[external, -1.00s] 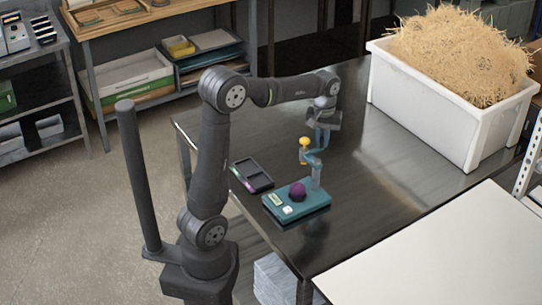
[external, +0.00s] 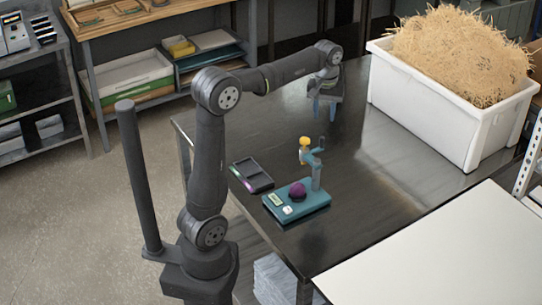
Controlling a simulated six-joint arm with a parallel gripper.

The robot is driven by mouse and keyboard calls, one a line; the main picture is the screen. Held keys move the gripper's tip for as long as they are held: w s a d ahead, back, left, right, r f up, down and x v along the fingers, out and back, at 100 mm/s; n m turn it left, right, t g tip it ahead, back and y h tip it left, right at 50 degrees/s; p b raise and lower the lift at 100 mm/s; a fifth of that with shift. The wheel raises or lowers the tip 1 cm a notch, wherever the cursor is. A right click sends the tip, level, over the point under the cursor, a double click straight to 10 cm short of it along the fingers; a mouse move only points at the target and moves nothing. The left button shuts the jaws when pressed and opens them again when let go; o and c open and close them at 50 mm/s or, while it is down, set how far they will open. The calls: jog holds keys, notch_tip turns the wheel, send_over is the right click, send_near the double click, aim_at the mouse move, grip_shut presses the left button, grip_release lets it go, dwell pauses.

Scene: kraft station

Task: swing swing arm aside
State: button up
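A teal device base (external: 312,205) sits on the dark table, with a dark purple round piece (external: 297,190) on top. A teal post rises from its back right and carries the swing arm (external: 313,158). A yellow knob (external: 304,142) stands at the arm's left end, behind the purple piece in the picture and apart from it. My gripper (external: 324,113) is above the table, behind and above the swing arm and apart from it. Its two blue fingers look spread, with nothing seen between them.
A dark compartment tray (external: 251,175) lies left of the device. A large white bin (external: 440,115) heaped with straw stands at the back right. A pale board (external: 440,255) fills the front right. The table behind the device is clear.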

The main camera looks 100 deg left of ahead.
notch_tip(320, 180, up, 7)
send_over(322, 137)
dwell(0.7)
notch_tip(322, 137, down, 18)
jog(key=shift+r, duration=0.25)
dwell(0.3)
jog(key=shift+f, duration=0.1)
jog(key=shift+s+n, duration=0.55)
jog(key=shift+n, duration=0.15)
dwell(1.8)
